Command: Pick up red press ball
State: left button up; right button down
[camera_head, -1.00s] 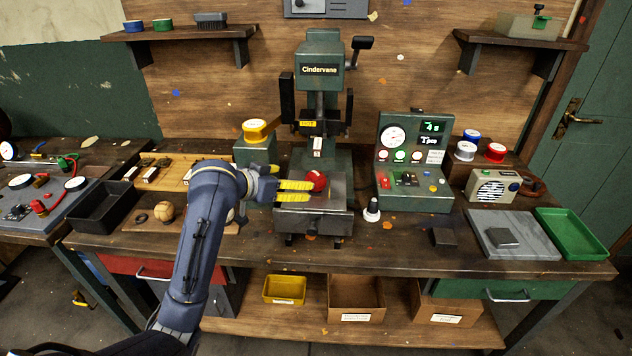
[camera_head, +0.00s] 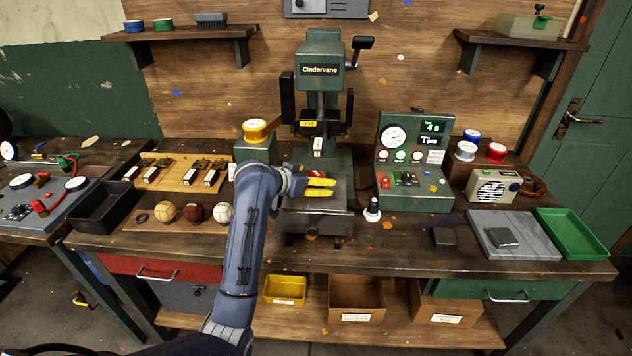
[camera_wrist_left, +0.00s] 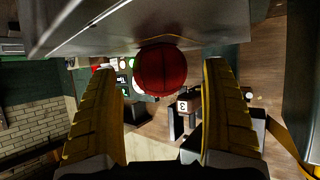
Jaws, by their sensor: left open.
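The red ball (camera_wrist_left: 161,70) shows in the left wrist view, between the tips of my two yellow fingers, with a gap on each side. My left gripper (camera_wrist_left: 163,78) is open around its near side. My right gripper is not in view.
A tan ball (camera_head: 165,212), a brown ball (camera_head: 195,213) and a white ball (camera_head: 223,212) sit in a row left of my arm. A control box (camera_head: 414,165) stands right of the press.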

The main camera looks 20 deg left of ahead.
pick_arm(q)
jog(key=shift+x, duration=0.85)
jog(key=c, duration=1.3)
jog(key=shift+c, duration=0.9)
jog(key=shift+r, duration=0.1)
